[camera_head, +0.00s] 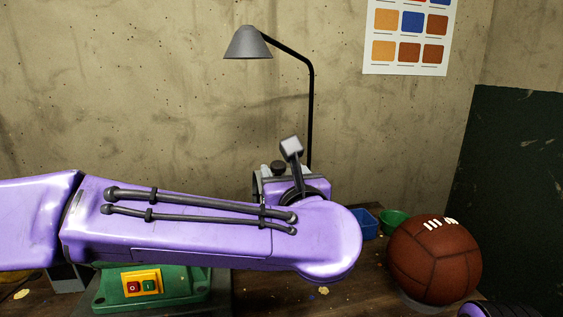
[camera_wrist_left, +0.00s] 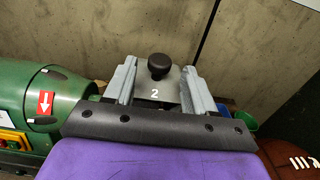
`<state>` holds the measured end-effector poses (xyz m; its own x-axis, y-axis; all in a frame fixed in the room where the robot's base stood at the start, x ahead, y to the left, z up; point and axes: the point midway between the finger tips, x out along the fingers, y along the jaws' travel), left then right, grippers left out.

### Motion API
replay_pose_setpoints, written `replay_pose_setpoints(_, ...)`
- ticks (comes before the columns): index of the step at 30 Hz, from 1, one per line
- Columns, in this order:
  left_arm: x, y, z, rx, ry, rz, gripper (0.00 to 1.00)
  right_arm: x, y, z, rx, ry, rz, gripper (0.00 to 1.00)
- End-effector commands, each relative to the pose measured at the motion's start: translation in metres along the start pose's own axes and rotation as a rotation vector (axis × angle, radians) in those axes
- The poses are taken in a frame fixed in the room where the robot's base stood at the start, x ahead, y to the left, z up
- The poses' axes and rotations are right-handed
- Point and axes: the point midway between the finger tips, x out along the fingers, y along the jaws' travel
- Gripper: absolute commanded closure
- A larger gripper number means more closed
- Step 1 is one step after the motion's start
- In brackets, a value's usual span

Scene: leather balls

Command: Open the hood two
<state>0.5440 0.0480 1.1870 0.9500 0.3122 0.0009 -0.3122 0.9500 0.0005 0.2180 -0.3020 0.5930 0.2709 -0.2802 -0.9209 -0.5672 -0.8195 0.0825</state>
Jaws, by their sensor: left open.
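Hood two shows in the left wrist view as a grey metal plate marked "2" (camera_wrist_left: 172,92) with a round black knob (camera_wrist_left: 160,66). I cannot tell the depth between fingertips and knob. In the head view my left gripper (camera_head: 272,172) is mostly hidden by its own wrist. My right gripper is not in view.
A green machine (camera_head: 165,290) with red and green buttons stands at the lower left. A lamp (camera_head: 248,44) rises behind. A blue bin (camera_head: 364,224), a green bowl (camera_head: 394,222) and a brown leather ball (camera_head: 433,262) are to the right. A dark green board (camera_head: 515,180) stands far right.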

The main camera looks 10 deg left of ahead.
Motion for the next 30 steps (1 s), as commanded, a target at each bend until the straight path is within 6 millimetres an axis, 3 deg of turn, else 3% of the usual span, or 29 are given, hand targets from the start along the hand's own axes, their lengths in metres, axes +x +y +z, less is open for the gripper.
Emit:
replay_pose_setpoints(3, 0.025, 0.0, 0.002, 0.0, 0.003, 0.001, 0.45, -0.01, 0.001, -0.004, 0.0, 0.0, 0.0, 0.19)
replay_pose_setpoints(7, 0.043, -0.001, 0.002, 0.0, 0.001, -0.001, 0.45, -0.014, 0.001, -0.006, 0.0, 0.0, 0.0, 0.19)
replay_pose_setpoints(17, 0.05, -0.002, 0.0, 0.0, 0.0, -0.003, 0.45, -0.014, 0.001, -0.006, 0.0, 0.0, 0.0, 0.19)
replay_pose_setpoints(22, 0.05, -0.002, 0.0, 0.0, 0.0, -0.004, 0.97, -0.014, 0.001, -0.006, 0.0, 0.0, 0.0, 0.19)
replay_pose_setpoints(30, 0.051, -0.005, 0.004, 0.0, 0.013, -0.008, 1.0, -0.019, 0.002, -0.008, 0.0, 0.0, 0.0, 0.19)
